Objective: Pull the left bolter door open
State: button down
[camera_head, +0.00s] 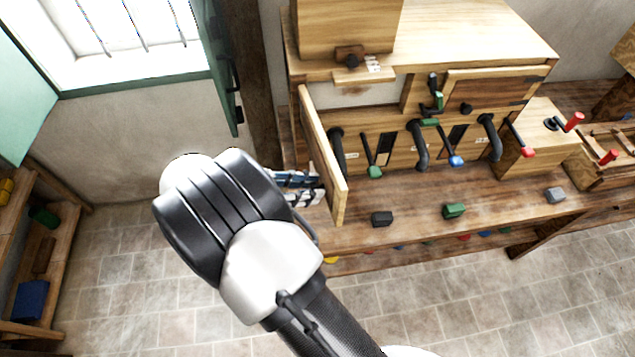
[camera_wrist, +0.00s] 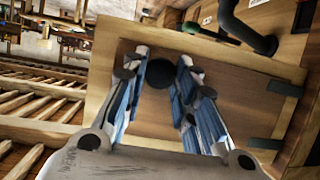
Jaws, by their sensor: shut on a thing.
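The left bolter door (camera_head: 322,150) is a wooden panel on the left of the bolter (camera_head: 480,25). It stands swung out from the front, seen nearly edge-on in the head view. In the wrist view its flat face (camera_wrist: 235,75) fills the middle, with dark hinges at the right. A round black knob (camera_wrist: 159,74) sits on this face, between my fingertips. My gripper (camera_head: 308,187) is at the door's left side, its blue-padded fingers (camera_wrist: 172,88) shut on the knob. The knob is hidden in the head view.
The right bolter door (camera_head: 495,90) is closed. Black curved spouts (camera_head: 418,145) and coloured levers (camera_head: 375,170) line the front below. Small blocks (camera_head: 382,219) lie on the bench. A green shutter (camera_head: 215,65) stands left of the bolter. The tiled floor (camera_head: 130,260) at left is clear.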

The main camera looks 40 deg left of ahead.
jog(key=shift+s+a, duration=0.25)
jog(key=shift+a, duration=0.1)
jog(key=shift+r, duration=0.1)
jog(key=c, duration=1.3)
grip_release()
jog(key=v, duration=1.2)
jog(key=shift+w+a, duration=0.1)
jog(key=shift+w, duration=0.05)
